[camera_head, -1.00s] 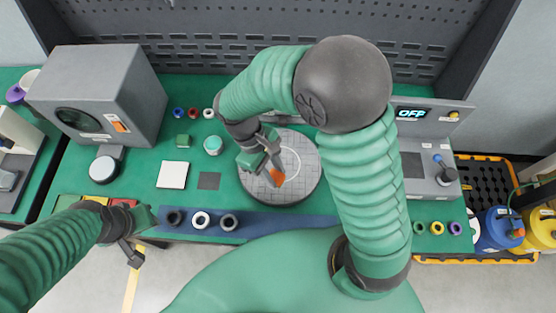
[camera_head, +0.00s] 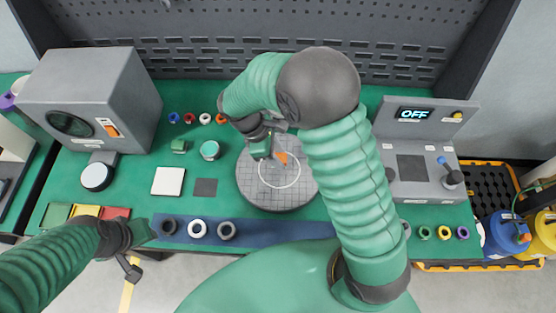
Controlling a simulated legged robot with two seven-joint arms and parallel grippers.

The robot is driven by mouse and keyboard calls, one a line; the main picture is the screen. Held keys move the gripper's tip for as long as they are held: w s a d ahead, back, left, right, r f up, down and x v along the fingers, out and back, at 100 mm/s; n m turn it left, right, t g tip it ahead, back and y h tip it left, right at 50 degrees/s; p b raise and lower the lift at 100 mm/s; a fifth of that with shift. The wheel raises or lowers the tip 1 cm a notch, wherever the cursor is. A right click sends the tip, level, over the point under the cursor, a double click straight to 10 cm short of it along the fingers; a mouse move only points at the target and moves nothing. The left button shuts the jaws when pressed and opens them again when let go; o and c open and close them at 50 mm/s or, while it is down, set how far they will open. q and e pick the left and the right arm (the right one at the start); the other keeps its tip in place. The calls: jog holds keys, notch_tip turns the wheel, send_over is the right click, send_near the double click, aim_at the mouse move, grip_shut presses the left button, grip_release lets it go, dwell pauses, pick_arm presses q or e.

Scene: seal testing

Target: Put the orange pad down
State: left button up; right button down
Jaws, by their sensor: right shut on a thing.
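The orange pad (camera_head: 282,158) is small and shows at the tips of my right gripper (camera_head: 277,154), which is shut on it. Both are over the far part of the round grey disc (camera_head: 262,196), which has grid lines and a white circle. I cannot tell whether the pad touches the disc. My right forearm and wrist partly cover the gripper and the disc's far right edge. My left gripper (camera_head: 132,268) hangs at the lower left, past the front edge of the table, away from the pad. Its jaw state is unclear.
A white square (camera_head: 168,181) and a dark square (camera_head: 205,187) lie left of the disc. Several rings stand on a blue strip (camera_head: 265,231) in front. A grey machine (camera_head: 95,95) stands at back left; a console reading OFF (camera_head: 414,114) is at right.

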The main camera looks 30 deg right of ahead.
aim_at(279, 171)
jog(key=f, duration=0.3)
jog(key=shift+s+a+f, duration=0.1)
jog(key=shift+a, duration=0.2)
jog(key=shift+d+f, duration=0.1)
jog(key=shift+d, duration=0.05)
jog(key=c, duration=1)
grip_release()
jog(key=shift+d, duration=0.1)
